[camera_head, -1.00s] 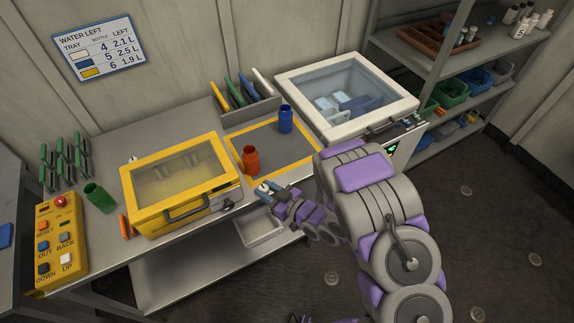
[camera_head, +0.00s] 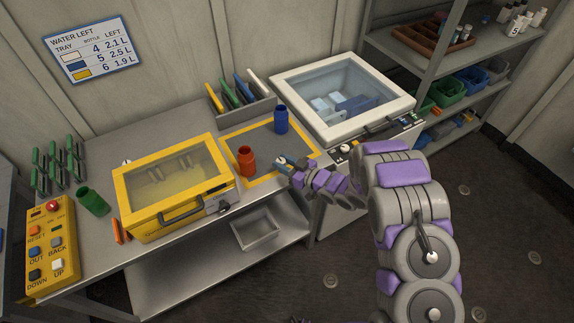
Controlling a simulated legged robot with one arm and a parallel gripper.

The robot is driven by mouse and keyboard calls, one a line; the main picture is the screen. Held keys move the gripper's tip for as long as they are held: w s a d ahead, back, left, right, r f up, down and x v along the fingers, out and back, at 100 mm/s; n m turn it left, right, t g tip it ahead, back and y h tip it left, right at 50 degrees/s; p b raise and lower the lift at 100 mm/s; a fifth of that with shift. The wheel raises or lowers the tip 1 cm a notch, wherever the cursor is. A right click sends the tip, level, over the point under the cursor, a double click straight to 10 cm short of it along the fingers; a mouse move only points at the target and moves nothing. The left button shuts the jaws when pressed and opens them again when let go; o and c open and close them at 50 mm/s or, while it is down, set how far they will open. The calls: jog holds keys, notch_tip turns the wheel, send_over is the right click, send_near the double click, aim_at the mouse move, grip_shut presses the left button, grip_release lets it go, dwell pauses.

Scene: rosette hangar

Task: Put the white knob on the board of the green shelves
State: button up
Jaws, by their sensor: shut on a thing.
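My gripper (camera_head: 284,162) is at the right side of the yellow-edged grey mat, right of the red bottle and in front of the blue bottle. Its blue fingers are shut on a small pale thing, too small here to tell surely whether it is the white knob. A small white thing (camera_head: 127,161) also shows behind the yellow box's left end. I see no clearly green shelves; a rack of green uprights (camera_head: 60,165) stands at the bench's back left, and grey shelves (camera_head: 470,75) with green and blue bins stand at the right.
A yellow lidded box (camera_head: 175,190), a red bottle (camera_head: 246,162), a blue bottle (camera_head: 281,119) and a tipped green bottle (camera_head: 93,201) are on the bench. A white glass-lidded chest (camera_head: 290,98) stands right of the mat. Floor at the right is free.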

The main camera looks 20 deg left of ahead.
aim_at(287, 165)
jog(key=shift+w+d+f, duration=0.15)
jog(key=shift+w+f, duration=0.05)
jog(key=shift+w, duration=0.9)
jog(key=shift+w+f+b, duration=0.2)
jog(key=shift+f+b, duration=0.3)
jog(key=shift+f, duration=1.05)
jog(key=shift+f, duration=0.2)
jog(key=o, duration=1)
jog(key=p+v, duration=0.2)
jog(key=v, duration=1.5)
jog(key=shift+w+d, duration=0.3)
jog(key=shift+d, duration=0.05)
